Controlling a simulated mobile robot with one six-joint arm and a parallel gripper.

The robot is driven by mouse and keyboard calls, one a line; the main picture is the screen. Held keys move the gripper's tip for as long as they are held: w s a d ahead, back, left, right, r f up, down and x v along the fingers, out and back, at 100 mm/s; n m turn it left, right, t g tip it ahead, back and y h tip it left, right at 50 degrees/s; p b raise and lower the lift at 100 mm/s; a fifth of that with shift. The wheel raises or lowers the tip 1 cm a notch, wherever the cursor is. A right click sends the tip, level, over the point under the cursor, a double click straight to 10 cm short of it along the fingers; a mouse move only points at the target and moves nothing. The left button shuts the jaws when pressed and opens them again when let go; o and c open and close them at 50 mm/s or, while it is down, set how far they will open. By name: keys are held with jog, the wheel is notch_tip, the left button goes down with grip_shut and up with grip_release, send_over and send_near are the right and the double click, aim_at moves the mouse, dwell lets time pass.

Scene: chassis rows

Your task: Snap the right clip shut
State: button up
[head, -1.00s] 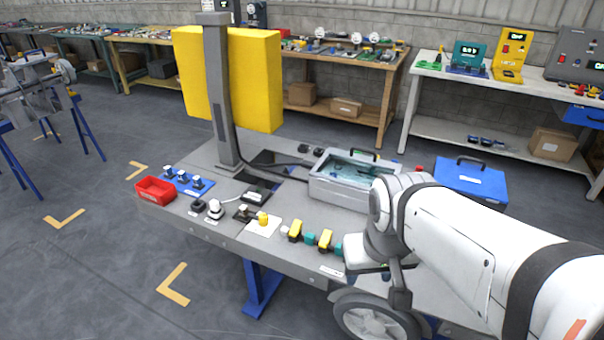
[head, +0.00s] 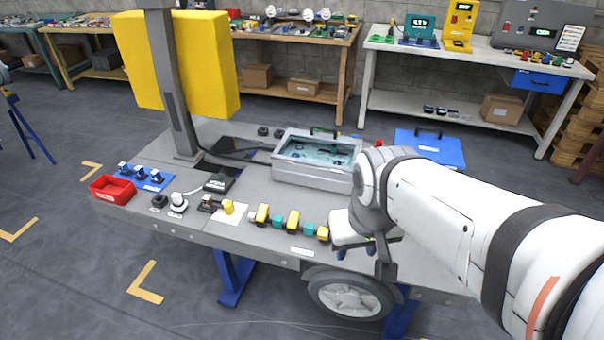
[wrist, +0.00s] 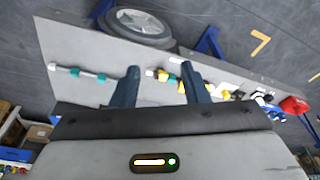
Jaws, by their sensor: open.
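A row of yellow clips and teal pieces lies along the front of the grey chassis top (head: 250,252). The rightmost yellow clip in sight (head: 323,233) is close left of my gripper (head: 356,250); the middle yellow clip (head: 293,219) and left yellow clip (head: 262,214) stand farther left. I cannot tell whether the rightmost clip is raised or closed. In the wrist view my gripper (wrist: 160,70) has its two dark blue fingers wide apart with nothing held. A yellow clip (wrist: 162,76) shows between them, beyond the tips. More teal pieces (wrist: 75,72) lie left of the fingers.
A grey bin (head: 300,175) with a clear top stands behind the clips, near my arm. A blue case (head: 430,150) is behind my arm. A yellow panel on a post (head: 175,85) rises at the left. A red tray (head: 112,189) sits at the left edge. A wheel (head: 347,297) is below.

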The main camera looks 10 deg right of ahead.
jog(key=w+f+n+b, duration=0.1)
jog(key=w+f+n, duration=0.1)
jog(key=f, duration=0.1)
jog(key=w+f+n+h+b, duration=0.1)
jog(key=w+f+n+b, duration=0.1)
jog(key=w+f, duration=0.1)
jog(key=w+f+n+b, duration=0.1)
jog(key=w+f+b, duration=0.1)
jog(key=w+f, duration=0.1)
jog(key=shift+a+n+t+h, duration=0.2)
jog(key=shift+n+t+h, duration=0.1)
jog(key=shift+n+h, duration=0.1)
jog(key=c, duration=0.7)
jog(key=w+a+f+n+b, duration=0.1)
jog(key=w+f+n, duration=0.1)
jog(key=w+a+f+n+b, duration=0.1)
jog(key=w+f+n+b, duration=0.1)
jog(key=w+f, duration=0.1)
jog(key=w+a+f+n+t+b, duration=0.1)
jog(key=w+a+f+n, duration=0.1)
jog(key=f, duration=0.1)
jog(key=shift+w+f+n, duration=0.2)
jog(key=shift+f+n, duration=0.05)
jog(key=shift+n, duration=0.15)
grip_shut()
jog(key=shift+w+a+f+n+b, duration=0.1)
jog(key=shift+w+f+n+b, duration=0.1)
jog(key=shift+w+n+b, duration=0.1)
